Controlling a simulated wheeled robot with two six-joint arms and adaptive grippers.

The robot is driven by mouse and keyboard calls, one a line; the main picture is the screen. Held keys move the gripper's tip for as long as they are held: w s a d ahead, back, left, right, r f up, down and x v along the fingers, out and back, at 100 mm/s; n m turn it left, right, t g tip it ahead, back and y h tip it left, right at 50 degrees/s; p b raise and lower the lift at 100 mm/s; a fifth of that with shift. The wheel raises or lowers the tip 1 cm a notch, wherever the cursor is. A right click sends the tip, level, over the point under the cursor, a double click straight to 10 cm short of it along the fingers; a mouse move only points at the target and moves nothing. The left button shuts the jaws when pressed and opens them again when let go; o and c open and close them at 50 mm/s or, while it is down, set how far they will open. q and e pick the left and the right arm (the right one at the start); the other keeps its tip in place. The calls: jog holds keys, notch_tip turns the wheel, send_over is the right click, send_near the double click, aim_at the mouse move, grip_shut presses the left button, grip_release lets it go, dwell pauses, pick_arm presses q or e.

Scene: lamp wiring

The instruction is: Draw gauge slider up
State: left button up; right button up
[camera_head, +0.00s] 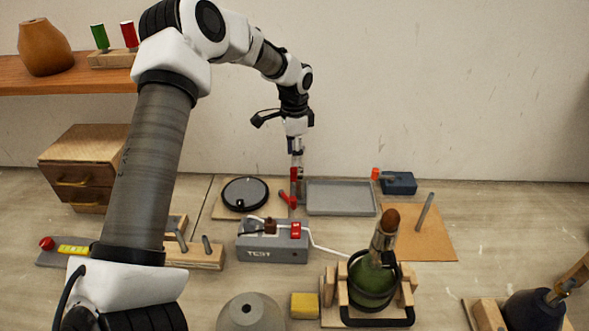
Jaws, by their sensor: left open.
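A flat grey strip with a yellow marked scale (74,250) and a red knob (46,243) lies at the left of the table; it looks like the gauge with its slider. My left arm passes in front of its right end and may hide part of it. My left gripper (296,178) points down at the back middle, beside the grey tray, well to the right of the gauge. It is open and small in view. Red parts show at its tips; I cannot tell whether they belong to it.
A grey test box (272,247), a green lamp body (372,282) in a wooden cradle and a yellow block (304,305) stand in front. A grey tray (340,210) and black disc (245,193) lie behind. A wooden drawer box (85,160) stands behind the gauge.

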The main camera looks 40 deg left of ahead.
aim_at(294, 169)
pick_arm(q)
notch_tip(294, 169, down, 5)
jog(key=shift+s+r+p, duration=0.15)
jog(key=shift+r+p, duration=0.05)
jog(key=shift+p, duration=0.35)
jog(key=shift+f, duration=0.55)
grip_shut()
notch_tip(294, 169, up, 4)
jog(key=p, duration=0.3)
jog(key=shift+f, duration=0.1)
jog(key=shift+r, duration=0.2)
jog(key=shift+f, duration=0.2)
grip_release()
